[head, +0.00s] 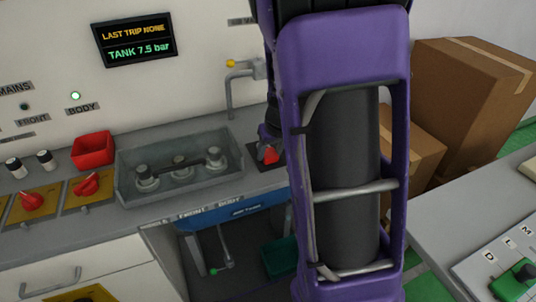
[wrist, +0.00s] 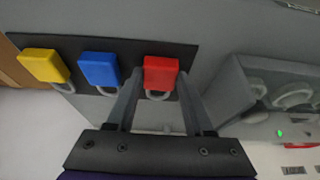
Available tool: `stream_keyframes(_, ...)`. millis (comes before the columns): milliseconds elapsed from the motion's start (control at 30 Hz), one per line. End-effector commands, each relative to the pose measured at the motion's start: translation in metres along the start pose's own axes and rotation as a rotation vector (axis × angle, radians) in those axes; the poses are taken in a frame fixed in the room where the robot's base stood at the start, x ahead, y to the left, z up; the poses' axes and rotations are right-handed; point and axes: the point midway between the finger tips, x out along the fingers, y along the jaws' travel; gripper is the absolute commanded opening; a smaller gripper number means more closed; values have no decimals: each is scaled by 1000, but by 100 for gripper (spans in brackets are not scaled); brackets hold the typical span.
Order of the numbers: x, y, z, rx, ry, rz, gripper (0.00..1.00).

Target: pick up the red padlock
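The red padlock (wrist: 161,72) lies on a black mat (wrist: 190,57) at the right end of a row, its grey shackle pointing toward my gripper in the wrist view. My gripper (wrist: 159,80) is open, with one finger on each side of the red padlock; I cannot tell whether they touch it. A blue padlock (wrist: 98,69) and a yellow padlock (wrist: 43,65) lie to its left. In the head view, the red padlock (head: 270,154) shows just below my gripper (head: 268,141), partly covered. My arm hides the other padlocks there.
A clear-walled tray (head: 140,188) with several knobs stands left of the mat on the grey counter. A red bin (head: 93,149) and red rotary switches (head: 87,184) are farther left. A bent grey pipe (head: 230,92) rises behind. Cardboard boxes (head: 468,105) stand at right.

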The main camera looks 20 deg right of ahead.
Motion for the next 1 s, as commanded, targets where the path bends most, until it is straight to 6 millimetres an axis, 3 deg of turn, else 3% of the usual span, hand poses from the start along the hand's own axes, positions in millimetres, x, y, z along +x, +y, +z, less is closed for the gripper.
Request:
stream_keyframes(33, 0, 0, 0, 0, 0, 0, 35)
stream_keyframes(233, 0, 0, 0, 0, 0, 0, 0)
stream_keyframes(567, -9, 0, -4, -1, 2, 0, 0)
stream_keyframes(1000, -82, 0, -35, 0, 2, -1, 0)
